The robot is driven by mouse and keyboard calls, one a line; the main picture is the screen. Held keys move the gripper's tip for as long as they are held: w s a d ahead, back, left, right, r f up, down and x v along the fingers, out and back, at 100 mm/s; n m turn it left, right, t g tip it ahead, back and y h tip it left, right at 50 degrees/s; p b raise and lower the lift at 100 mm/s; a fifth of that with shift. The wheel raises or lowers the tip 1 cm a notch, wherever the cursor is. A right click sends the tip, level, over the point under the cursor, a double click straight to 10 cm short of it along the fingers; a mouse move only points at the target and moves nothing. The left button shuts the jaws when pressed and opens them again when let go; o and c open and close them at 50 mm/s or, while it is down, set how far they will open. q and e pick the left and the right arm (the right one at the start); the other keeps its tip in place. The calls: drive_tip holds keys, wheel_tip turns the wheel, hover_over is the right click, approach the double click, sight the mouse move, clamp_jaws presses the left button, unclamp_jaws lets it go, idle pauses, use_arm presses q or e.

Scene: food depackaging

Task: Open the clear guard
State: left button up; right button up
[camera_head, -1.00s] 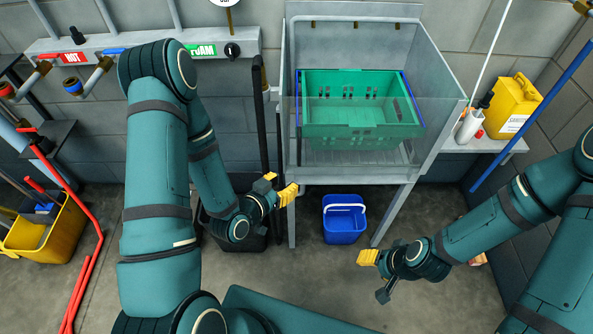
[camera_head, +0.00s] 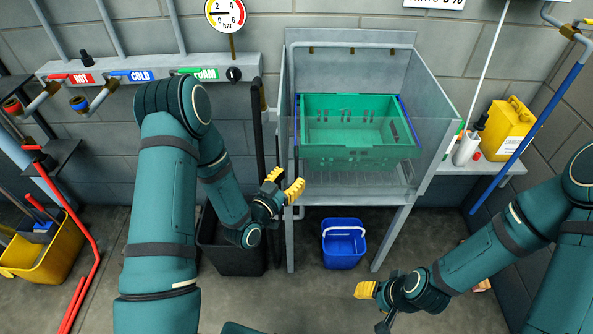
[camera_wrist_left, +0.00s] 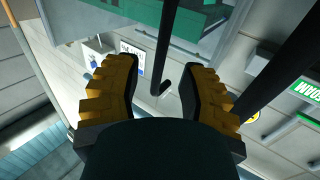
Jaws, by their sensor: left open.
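The clear guard (camera_head: 436,139) is a see-through panel across the front of the grey wash booth (camera_head: 428,95). A green crate (camera_head: 350,151) shows behind it. The guard looks lowered over the booth's front. My left gripper (camera_head: 284,181) is open and empty at the booth's front left side, near the guard's lower left. In the left wrist view its two yellow-backed fingers (camera_wrist_left: 160,88) stand apart, with a dark bar (camera_wrist_left: 164,45) running between and beyond them. Contact with the bar cannot be told. My right gripper (camera_head: 366,291) is low at the right, away from the guard; its finger opening is unclear.
A blue bucket (camera_head: 344,245) stands on the floor under the booth. A black bin (camera_head: 232,252) is behind my left arm. A yellow jug (camera_head: 507,128) and a white bottle (camera_head: 466,148) stand on the right shelf. A yellow mop bucket (camera_head: 45,250) is at far left.

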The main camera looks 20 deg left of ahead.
sight(296, 172)
use_arm(q)
drive_tip(key=shift+x, duration=1.85)
drive_tip(key=shift+c, duration=0.4)
clamp_jaws()
